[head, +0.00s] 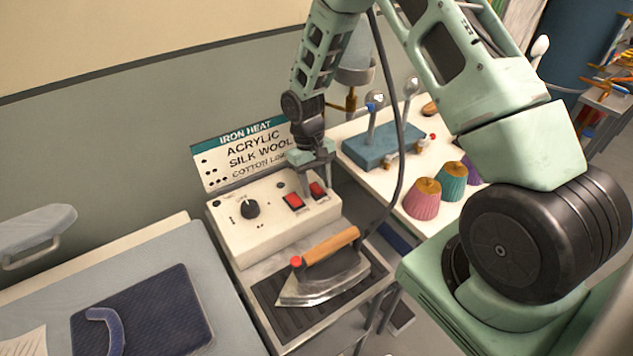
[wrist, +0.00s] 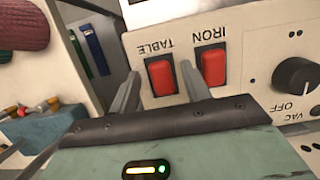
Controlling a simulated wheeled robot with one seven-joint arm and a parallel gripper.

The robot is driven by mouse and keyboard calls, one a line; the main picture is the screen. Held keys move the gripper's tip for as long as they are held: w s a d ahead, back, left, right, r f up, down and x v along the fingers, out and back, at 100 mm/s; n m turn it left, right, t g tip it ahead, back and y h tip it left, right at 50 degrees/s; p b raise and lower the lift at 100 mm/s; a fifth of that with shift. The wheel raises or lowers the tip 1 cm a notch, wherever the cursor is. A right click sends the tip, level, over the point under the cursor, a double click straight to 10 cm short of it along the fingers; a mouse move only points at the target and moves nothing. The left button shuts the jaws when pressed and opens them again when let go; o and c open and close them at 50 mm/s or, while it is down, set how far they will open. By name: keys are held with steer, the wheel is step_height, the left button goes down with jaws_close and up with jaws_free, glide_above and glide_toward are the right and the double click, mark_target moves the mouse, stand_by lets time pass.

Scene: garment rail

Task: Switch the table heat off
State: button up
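The control box (head: 270,222) has two red rocker switches side by side on its sloped front. The wrist view shows it upside down. There, the switch labelled TABLE (wrist: 161,77) is on the left and the one labelled IRON (wrist: 213,67) on the right. In the head view the table switch (head: 318,190) is the right one and the iron switch (head: 292,202) the left. My gripper (wrist: 160,70) is open and empty, with its fingers around the table switch's sides in view. It is just at the panel; I cannot tell if it touches.
A black knob (head: 250,208), marked VAC and OFF in the wrist view, is on the same panel. An iron (head: 325,272) with a wooden handle rests on a dark ribbed plate in front. A sign (head: 243,155) stands behind. Pink and teal spools (head: 422,199) stand to the right.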

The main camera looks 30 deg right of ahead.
steer(key=b+v, duration=0.4)
steer(key=v, duration=1.3)
steer(key=shift+r, duration=0.25)
steer(key=s+a+n+t+b, duration=0.2)
steer(key=s+a+n+b, duration=0.15)
steer(key=s+a, duration=1.1)
steer(key=s+a+f+n, duration=0.1)
steer(key=s+a+n, duration=0.1)
steer(key=s, duration=0.5)
steer(key=s+a+f+n+t, duration=0.1)
steer(key=s+a+n, duration=0.1)
steer(key=s, duration=0.6)
steer(key=shift+a+f+y+b, duration=0.3)
steer(key=shift+a+b, duration=0.1)
steer(key=shift+b, duration=0.05)
